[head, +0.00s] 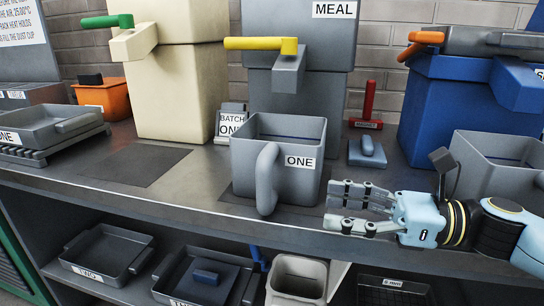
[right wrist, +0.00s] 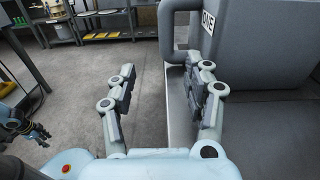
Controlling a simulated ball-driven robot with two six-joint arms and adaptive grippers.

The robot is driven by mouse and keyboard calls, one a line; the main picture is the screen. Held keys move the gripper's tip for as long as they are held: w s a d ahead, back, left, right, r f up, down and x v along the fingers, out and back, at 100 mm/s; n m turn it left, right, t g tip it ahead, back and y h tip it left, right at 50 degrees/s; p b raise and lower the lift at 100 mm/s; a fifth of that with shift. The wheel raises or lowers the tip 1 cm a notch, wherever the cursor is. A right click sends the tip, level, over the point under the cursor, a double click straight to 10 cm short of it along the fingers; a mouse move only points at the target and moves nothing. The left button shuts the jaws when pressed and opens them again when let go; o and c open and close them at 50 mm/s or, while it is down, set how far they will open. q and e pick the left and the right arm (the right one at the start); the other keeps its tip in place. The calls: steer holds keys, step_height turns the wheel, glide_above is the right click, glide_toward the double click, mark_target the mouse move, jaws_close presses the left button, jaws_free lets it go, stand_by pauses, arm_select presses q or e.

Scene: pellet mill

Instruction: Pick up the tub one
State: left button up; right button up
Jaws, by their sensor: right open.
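The tub one (head: 250,185) is a grey square tub with a white "ONE" label and a loop handle (head: 267,178) on its front. It stands upright on the bench below the grey meal bin. My right gripper (head: 334,207) is open and empty, to the right of the tub near the bench's front edge. In the right wrist view, the tub (right wrist: 255,50) and its handle are close ahead, beyond the open fingers (right wrist: 165,78); I see no contact. Pale blue and dark parts at that view's left edge look like my left arm; its jaws are unclear.
A second grey tub (head: 490,160) stands behind my right wrist. A "BATCH ONE" card (head: 230,123) and a grey block with a handle (head: 367,152) stand near the tub. A shallow tray (head: 45,128) is at far left.

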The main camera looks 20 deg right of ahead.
mark_target(271, 215)
steer(key=x, duration=0.7)
steer(key=w+x, duration=0.1)
steer(key=x, duration=0.3)
steer(key=shift+d+p, duration=0.3)
steer(key=shift+c, duration=0.6)
arm_select(q)
steer(key=shift+s+r, duration=0.25)
steer(key=shift+s, duration=0.4)
arm_select(e)
steer(key=shift+s, duration=0.1)
jaws_close()
